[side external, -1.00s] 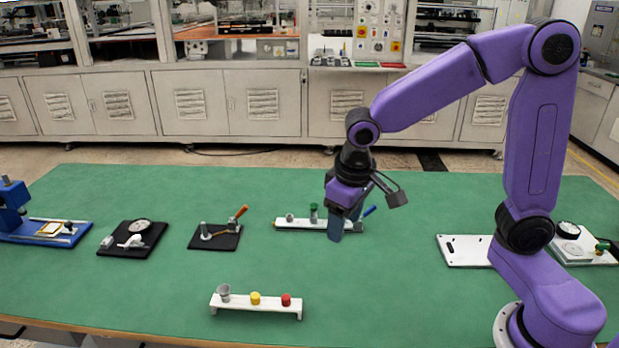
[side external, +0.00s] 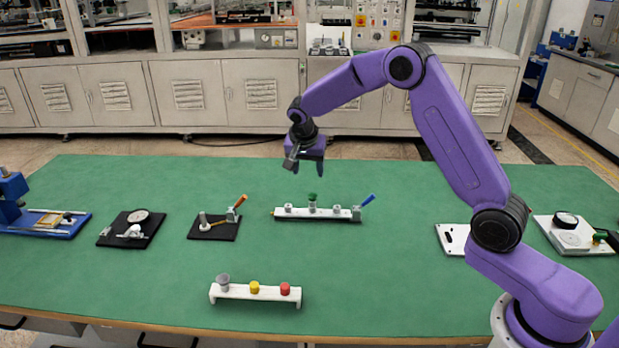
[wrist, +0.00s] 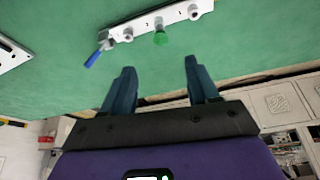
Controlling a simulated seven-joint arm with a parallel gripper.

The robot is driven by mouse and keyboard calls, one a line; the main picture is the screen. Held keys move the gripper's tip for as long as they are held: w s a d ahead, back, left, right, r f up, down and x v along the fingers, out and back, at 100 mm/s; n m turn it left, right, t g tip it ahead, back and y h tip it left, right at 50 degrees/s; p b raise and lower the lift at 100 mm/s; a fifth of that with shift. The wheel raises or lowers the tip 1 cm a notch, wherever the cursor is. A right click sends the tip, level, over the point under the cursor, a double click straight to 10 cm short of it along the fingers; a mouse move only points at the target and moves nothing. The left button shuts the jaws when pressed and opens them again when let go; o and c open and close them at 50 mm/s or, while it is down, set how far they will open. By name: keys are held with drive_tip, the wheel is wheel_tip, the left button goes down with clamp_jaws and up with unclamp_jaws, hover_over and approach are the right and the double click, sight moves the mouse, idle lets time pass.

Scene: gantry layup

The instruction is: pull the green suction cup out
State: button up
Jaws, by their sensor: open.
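The green suction cup (side external: 312,197) stands upright in the middle socket of a white bar (side external: 297,213), between two empty-looking grey sockets. A lever with a blue handle (side external: 367,200) is at the bar's right end. In the wrist view the green cup (wrist: 160,39) is on the white bar (wrist: 180,14), with the blue handle (wrist: 92,59) at its left end. My gripper (side external: 308,168) is above and behind the bar in the side view, fingers apart and empty. In the wrist view my gripper (wrist: 157,75) points toward the cup, with a gap between them.
A white rack (side external: 240,293) with grey, yellow and red cups stands in front. A black plate with an orange-handled lever (side external: 213,228) and a black plate with a dial (side external: 132,230) are to the left. A white plate (side external: 452,240) lies right. Green mat is clear between them.

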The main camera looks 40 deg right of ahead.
sight(313, 194)
drive_tip(key=x, duration=1.7)
drive_tip(key=shift+s+a+f, duration=0.1)
clamp_jaws()
drive_tip(key=shift+r, duration=1.9)
drive_tip(key=shift+r, duration=1.55)
